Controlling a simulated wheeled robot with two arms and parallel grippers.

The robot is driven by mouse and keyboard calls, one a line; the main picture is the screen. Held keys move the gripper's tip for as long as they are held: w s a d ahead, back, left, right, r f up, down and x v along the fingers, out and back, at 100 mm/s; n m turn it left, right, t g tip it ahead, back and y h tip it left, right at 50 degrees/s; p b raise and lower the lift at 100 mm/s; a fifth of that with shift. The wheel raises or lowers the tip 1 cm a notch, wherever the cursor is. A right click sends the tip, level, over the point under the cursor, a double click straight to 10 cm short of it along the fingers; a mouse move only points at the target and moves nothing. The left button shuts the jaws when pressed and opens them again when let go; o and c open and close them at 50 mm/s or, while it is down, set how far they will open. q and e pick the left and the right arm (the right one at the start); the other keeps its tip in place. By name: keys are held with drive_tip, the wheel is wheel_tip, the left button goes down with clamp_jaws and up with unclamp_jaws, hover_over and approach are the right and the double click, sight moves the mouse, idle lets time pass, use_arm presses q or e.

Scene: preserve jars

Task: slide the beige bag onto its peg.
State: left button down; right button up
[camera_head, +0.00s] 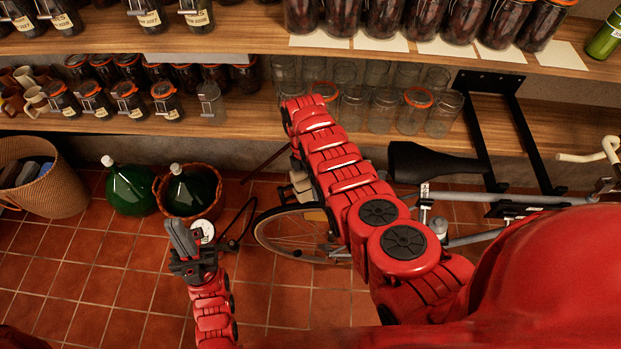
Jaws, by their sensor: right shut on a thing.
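I cannot make out the beige bag or its peg in the head view. My right arm reaches up across the middle toward the lower shelf, and its gripper is hidden behind the arm. A small pale object (299,184) shows at the left edge of that arm, and I cannot tell what it is. My left gripper (183,237) points up over the tiled floor at the lower left. Its grey fingers are seen nearly edge-on, so their gap is unclear.
Jars line the lower shelf (240,118). A bicycle wheel (283,246) and saddle (432,163) lie behind my right arm. A wicker basket (62,195) and green demijohns (128,189) stand at left. A round white gauge (203,230) is beside my left gripper.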

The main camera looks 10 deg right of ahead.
drive_tip(key=shift+d+n, duration=0.2)
drive_tip(key=shift+n, duration=0.1)
drive_tip(key=shift+s+d+h+p, duration=0.15)
drive_tip(key=shift+s+h+p, duration=0.15)
drive_tip(key=shift+p, duration=0.2)
drive_tip(key=shift+s+f+n+p, duration=0.15)
drive_tip(key=shift+s+n+p, duration=0.2)
drive_tip(key=shift+n+p, duration=0.25)
drive_tip(key=shift+s+d+f+n+h+p, duration=0.2)
drive_tip(key=shift+s+n+h+p, duration=0.2)
drive_tip(key=shift+s+n+p, duration=0.25)
drive_tip(key=shift+s+f+n, duration=0.15)
drive_tip(key=shift+s+n, duration=0.2)
drive_tip(key=shift+f, duration=0.2)
drive_tip(key=shift+p, duration=0.35)
drive_tip(key=shift+s+n, duration=0.1)
drive_tip(key=shift+n, duration=0.2)
